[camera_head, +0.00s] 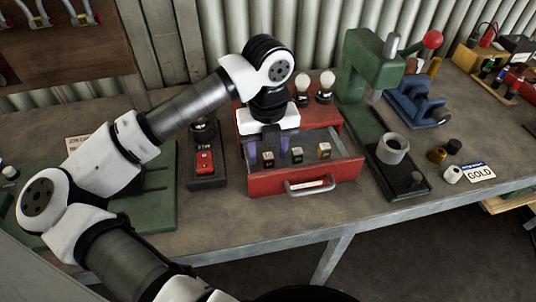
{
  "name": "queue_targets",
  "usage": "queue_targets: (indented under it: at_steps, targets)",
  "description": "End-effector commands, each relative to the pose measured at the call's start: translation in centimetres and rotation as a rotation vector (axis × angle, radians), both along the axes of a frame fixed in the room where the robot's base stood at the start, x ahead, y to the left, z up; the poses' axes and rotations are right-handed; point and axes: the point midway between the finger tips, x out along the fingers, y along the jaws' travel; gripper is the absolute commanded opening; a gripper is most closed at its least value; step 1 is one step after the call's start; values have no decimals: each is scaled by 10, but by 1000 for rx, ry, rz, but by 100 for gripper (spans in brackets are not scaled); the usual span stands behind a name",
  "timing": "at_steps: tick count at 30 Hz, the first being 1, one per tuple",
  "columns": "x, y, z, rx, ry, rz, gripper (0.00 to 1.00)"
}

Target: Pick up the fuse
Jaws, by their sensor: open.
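A red drawer box (349,178) has its drawer pulled out. Which one is the fuse meant, I cannot tell. My gripper (268,150) points down over the left part of the drawer. Its two purplish fingers are apart, one on each side of the dark fuse. Whether they touch it is too small to tell. The wrist hides the drawer's back left.
Two bulbs (327,81) stand on the box behind the drawer. A dark box with a red switch (204,162) is to the left. A green press (362,68) with a grey cup (392,148) stands to the right. Bare bench (215,215) lies in front.

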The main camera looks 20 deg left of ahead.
Motion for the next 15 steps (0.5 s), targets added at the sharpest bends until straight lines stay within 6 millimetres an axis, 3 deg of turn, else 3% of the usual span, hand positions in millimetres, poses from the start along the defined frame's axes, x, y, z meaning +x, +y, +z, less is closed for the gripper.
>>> queue_targets:
  at_steps: [4,11,15]
  targets:
    - [0,-1,-14,-2,0,0,47]
    - [0,0,-17,0,-1,0,47]
    - [0,0,-16,0,-1,-1,32]
